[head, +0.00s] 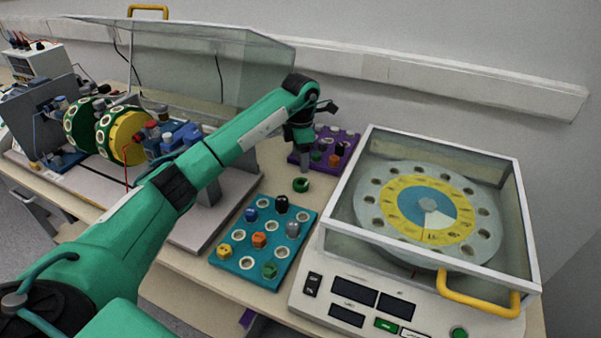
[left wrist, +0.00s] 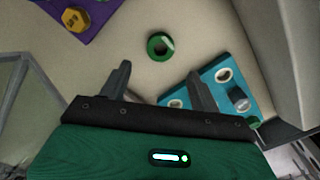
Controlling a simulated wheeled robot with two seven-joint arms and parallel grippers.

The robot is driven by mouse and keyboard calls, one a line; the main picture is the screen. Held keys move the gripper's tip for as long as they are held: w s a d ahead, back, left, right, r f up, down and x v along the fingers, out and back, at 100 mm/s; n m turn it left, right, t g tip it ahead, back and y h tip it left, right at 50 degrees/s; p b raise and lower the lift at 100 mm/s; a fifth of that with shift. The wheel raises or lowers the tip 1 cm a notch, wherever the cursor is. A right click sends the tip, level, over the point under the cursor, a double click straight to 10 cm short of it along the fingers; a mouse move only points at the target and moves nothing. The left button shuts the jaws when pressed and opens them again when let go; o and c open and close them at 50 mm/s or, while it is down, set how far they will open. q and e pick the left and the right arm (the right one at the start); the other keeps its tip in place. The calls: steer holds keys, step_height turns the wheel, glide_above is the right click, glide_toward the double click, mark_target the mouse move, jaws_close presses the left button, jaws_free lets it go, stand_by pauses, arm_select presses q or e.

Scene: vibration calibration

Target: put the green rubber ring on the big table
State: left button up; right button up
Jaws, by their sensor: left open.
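A green rubber ring (head: 301,185) lies flat on the beige tabletop (head: 275,187), between the purple tray and the teal tray. In the left wrist view the ring (left wrist: 160,45) lies beyond the fingertips, roughly between their lines. My left gripper (head: 305,168) points down just behind the ring in the head view, apart from it. In the left wrist view its two fingers (left wrist: 158,72) are spread with nothing between them. A large round disc (head: 365,211) with yellow and blue rings sits in a machine under a clear cover. My right gripper is not in view.
The teal tray (head: 228,262) holds several coloured pieces. The purple tray (head: 352,143) behind my gripper holds more. The clear cover (head: 440,255) has a yellow handle (head: 478,295). A rig with green-yellow drums (head: 122,137) stands left. The tabletop around the ring is clear.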

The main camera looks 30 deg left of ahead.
arm_select(q)
steer(key=shift+r, duration=1.8)
